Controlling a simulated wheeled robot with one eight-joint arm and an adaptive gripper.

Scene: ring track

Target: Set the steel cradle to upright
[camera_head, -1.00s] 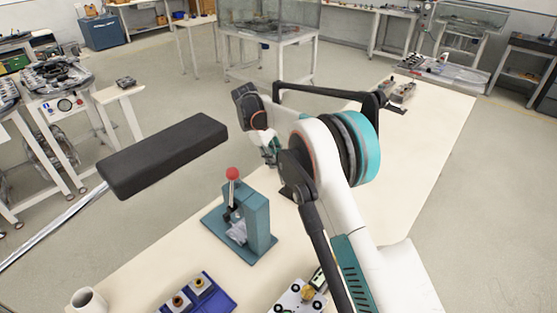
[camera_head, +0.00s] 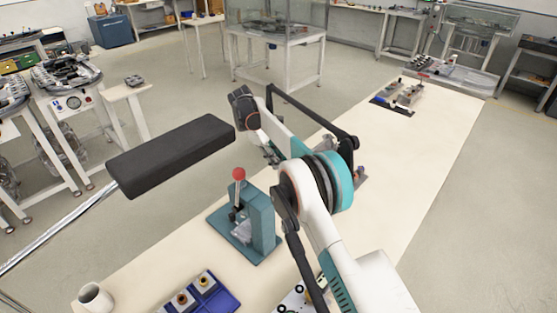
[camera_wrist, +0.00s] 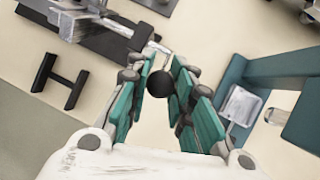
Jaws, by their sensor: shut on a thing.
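In the wrist view my gripper (camera_wrist: 166,66) is closed around a black ball knob (camera_wrist: 158,84) at the end of a thin bent metal rod. The rod leads up-left toward a grey steel piece (camera_wrist: 82,22) on a dark base, apparently the steel cradle; its top is cut off by the frame, so I cannot tell its tilt. In the head view my gripper (camera_head: 271,156) is small and partly hidden by my arm. A grey metal part (camera_head: 325,143) shows behind the arm, mostly covered.
A teal lever press (camera_head: 262,222) with a red knob stands close to my gripper; its frame shows at right in the wrist view (camera_wrist: 234,80). A black H-shaped piece (camera_wrist: 60,82) lies left. A blue tray (camera_head: 215,295) and a white mug (camera_head: 95,296) are at the front.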

